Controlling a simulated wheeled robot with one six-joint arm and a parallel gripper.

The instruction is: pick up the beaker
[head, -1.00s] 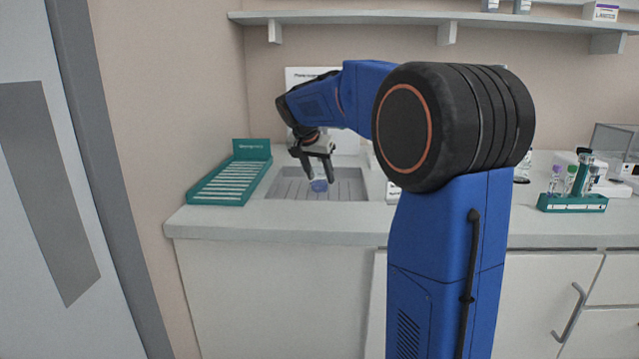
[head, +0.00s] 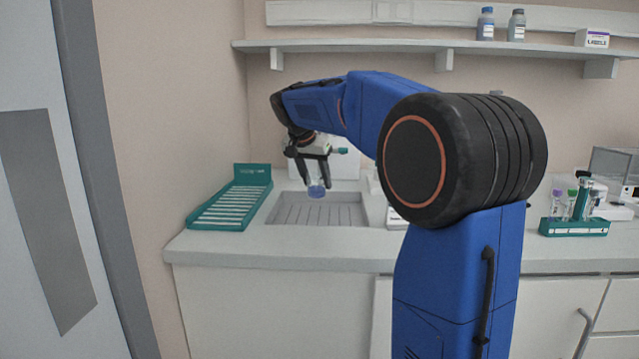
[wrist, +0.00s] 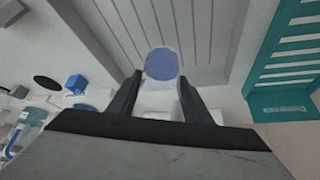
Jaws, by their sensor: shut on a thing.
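The beaker (head: 317,191) is small and clear with blue liquid in it. My gripper (head: 316,184) is shut on it, with one dark finger on each side. The beaker hangs above the grey grooved recess (head: 290,215) in the counter. In the wrist view the beaker (wrist: 161,66) shows as a blue disc between the two fingertips (wrist: 160,88). The lower part of its clear wall is partly hidden by the gripper.
A teal slotted rack (head: 232,205) stands left of the recess. A teal tube rack (head: 574,227) with several tubes stands at the right of the counter (head: 300,248). A shelf (head: 350,46) with bottles and a box runs above. My arm hides the counter's middle.

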